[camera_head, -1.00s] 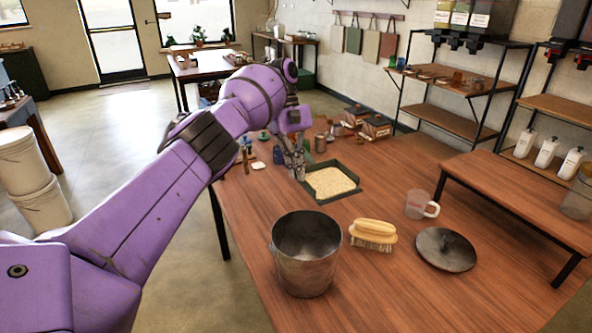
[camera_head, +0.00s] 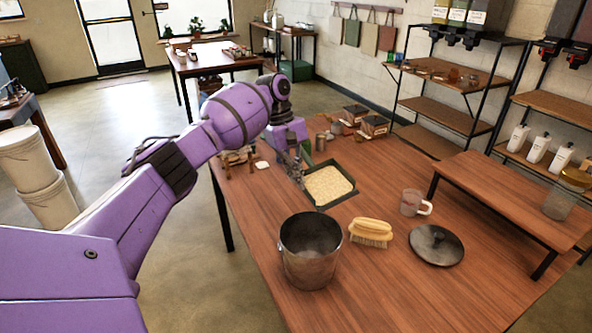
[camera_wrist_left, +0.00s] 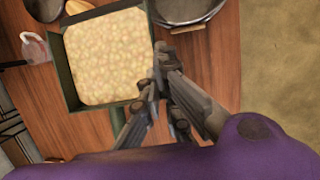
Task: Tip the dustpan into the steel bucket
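The dustpan (camera_head: 352,189) is a dark green square pan full of pale grain, lying on the wooden table. In the left wrist view the dustpan (camera_wrist_left: 63,70) shows with its handle (camera_wrist_left: 117,116) towards the bottom. The steel bucket (camera_head: 309,262) stands upright near the table's front left; its rim (camera_wrist_left: 190,24) shows at the top of the wrist view. My left gripper (camera_head: 296,172) is low beside the left edge of the pan. Its fingers (camera_wrist_left: 160,75) lie right beside the handle; whether they hold anything is unclear. My right gripper is not in view.
A brush (camera_head: 371,232) lies right of the bucket, with a dark round lid (camera_head: 436,245) and a clear cup (camera_head: 413,203) beyond. Small boxes (camera_head: 373,126) and cans stand behind the pan. A raised wooden shelf (camera_head: 510,205) stands at the right.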

